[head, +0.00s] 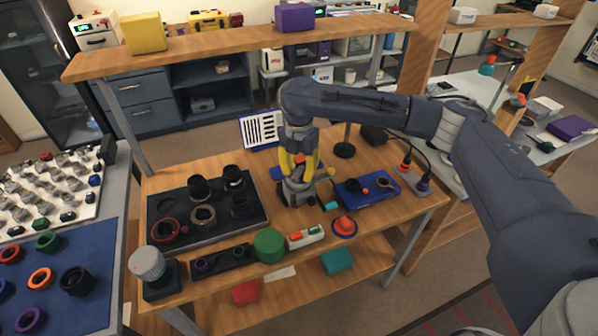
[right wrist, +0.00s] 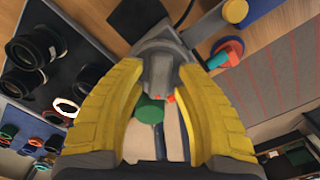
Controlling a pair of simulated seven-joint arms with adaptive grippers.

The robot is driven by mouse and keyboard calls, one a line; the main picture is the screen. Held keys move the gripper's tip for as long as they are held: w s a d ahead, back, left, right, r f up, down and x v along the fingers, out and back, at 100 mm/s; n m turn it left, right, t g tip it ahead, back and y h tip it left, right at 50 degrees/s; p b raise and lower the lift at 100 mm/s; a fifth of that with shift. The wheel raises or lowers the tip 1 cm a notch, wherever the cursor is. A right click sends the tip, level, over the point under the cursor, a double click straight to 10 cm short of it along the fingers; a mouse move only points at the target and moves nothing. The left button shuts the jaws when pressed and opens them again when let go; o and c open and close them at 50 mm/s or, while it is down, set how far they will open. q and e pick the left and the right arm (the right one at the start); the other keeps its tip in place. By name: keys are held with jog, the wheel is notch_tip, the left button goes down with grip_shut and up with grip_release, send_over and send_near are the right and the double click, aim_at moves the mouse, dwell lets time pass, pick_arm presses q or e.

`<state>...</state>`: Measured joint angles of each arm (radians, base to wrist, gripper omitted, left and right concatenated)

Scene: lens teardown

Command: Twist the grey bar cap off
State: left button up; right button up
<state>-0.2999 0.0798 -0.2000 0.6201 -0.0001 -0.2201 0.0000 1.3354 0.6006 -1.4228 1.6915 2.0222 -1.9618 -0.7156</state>
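The grey bar cap (right wrist: 158,75) shows in the right wrist view as a grey block with a raised bar, between the fingertips of my right gripper (right wrist: 160,68). In the head view my right gripper (head: 299,170) points down over a dark grey fixture (head: 296,192) at the middle of the bench, and its yellow fingers hide much of the top. The fingers stand apart on either side of the bar; I see no clear contact. My left gripper is in neither view.
A dark tray (head: 262,216) with several black rings and lens parts lies left of the fixture. A blue tray (head: 352,196) lies to its right. A green cylinder (head: 269,246) and a red-and-blue piece (head: 344,227) stand in front. A wooden shelf (head: 225,45) runs behind.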

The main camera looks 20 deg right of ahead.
jog(key=shift+f, duration=0.25)
jog(key=shift+c, duration=0.3)
grip_shut()
jog(key=shift+n, duration=1.3)
jog(key=shift+n, duration=0.3)
jog(key=shift+n, duration=1)
